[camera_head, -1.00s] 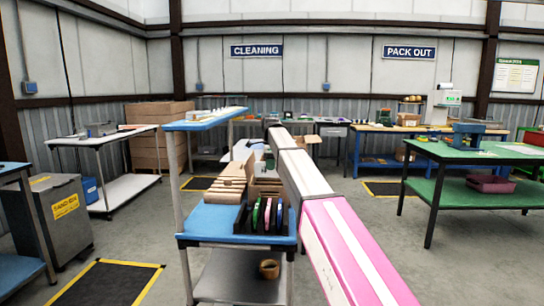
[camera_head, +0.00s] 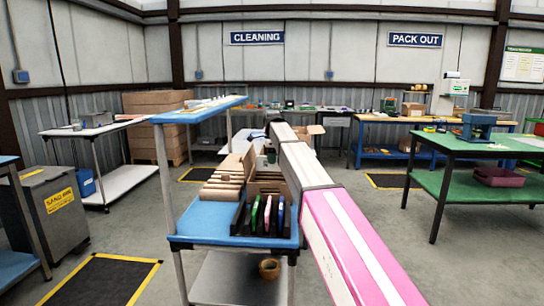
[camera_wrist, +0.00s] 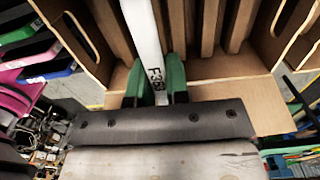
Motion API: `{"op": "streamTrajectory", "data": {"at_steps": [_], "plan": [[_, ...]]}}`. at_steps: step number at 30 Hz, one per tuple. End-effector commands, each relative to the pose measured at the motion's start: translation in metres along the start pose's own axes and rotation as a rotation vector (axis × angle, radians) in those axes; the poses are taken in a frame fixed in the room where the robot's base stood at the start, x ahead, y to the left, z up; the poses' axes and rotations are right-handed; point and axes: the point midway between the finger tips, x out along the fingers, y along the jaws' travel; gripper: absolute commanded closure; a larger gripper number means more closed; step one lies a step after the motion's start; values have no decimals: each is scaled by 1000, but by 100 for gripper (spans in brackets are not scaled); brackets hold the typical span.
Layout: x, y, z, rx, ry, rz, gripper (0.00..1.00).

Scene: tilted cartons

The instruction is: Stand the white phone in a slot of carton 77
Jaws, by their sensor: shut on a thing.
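The white phone (camera_wrist: 144,38) shows in the wrist view as an upright narrow white strip with dark characters near its lower end. My gripper (camera_wrist: 158,82) has green fingertips closed on that lower end, one on each side. Beyond it is a brown carton (camera_wrist: 215,95) with upright dividers and narrow slots. The phone overlaps the slots in the picture; I cannot tell whether it is inside one. No carton number is readable. In the head view my pink and white arm reaches toward the blue cart, and the phone cannot be made out.
A dark rack (camera_head: 237,225) with several coloured phones stands on the front of the blue cart (camera_head: 200,222). Brown cartons (camera_head: 232,178) stand behind it. In the wrist view, a bin of electronic parts (camera_wrist: 40,130) is at lower left. A green table (camera_head: 470,150) stands to the right.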

Motion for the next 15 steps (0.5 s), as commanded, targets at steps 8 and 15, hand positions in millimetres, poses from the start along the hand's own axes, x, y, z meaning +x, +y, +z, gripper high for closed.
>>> {"op": "streamTrajectory", "data": {"at_steps": [8,15], "plan": [[17,0,0,0,0,0,100],[32,0,0,0,0,0,100]]}}
